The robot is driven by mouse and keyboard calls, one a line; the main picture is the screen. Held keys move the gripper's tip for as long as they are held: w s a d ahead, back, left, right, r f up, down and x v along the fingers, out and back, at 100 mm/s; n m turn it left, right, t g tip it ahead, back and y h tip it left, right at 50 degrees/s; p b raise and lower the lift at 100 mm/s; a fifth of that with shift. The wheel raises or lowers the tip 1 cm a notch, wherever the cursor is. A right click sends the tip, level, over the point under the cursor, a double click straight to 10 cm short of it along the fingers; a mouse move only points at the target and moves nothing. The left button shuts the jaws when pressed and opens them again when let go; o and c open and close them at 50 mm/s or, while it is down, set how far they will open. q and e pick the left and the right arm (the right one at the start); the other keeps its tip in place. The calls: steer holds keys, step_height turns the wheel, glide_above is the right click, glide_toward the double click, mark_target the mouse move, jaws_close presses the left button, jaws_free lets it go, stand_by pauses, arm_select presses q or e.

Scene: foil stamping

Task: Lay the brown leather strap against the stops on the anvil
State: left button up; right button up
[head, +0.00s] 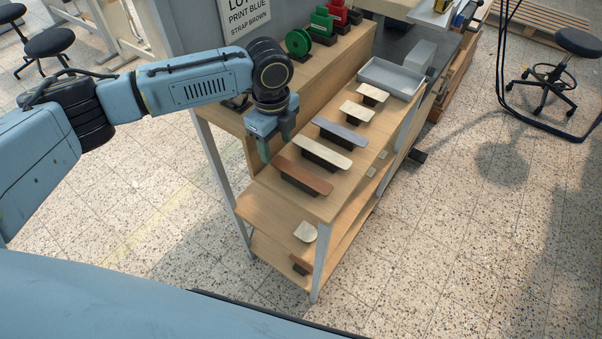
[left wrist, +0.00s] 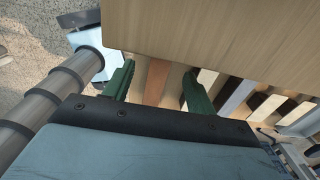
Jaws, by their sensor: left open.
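The brown leather strap (head: 303,174) lies on a dark rest near the front end of the wooden bench top. In the left wrist view the brown strap (left wrist: 156,82) shows between the two green fingers. My left gripper (head: 276,146) is just behind and left of the strap's left end in the head view, above the bench. Its fingers stand apart in the left wrist view (left wrist: 157,88), with no contact on the strap visible. The anvil and its stops cannot be made out for certain in these frames. My right gripper is not in view.
Behind the brown strap lie a cream strap (head: 322,154), a grey-blue strap (head: 340,132) and smaller cream pieces (head: 356,111). A grey tray (head: 391,78) stands at the bench's far end. A raised wooden ledge (head: 322,62) runs along the left, with a green spool (head: 298,42).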

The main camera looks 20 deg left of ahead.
mark_target(279, 161)
arm_select(q)
steer(key=shift+w+d+f, duration=0.1)
steer(key=shift+w+f, duration=0.05)
steer(key=shift+f, duration=2)
steer(key=shift+f, duration=0.25)
steer(key=c, duration=1)
steer(key=shift+c, duration=0.2)
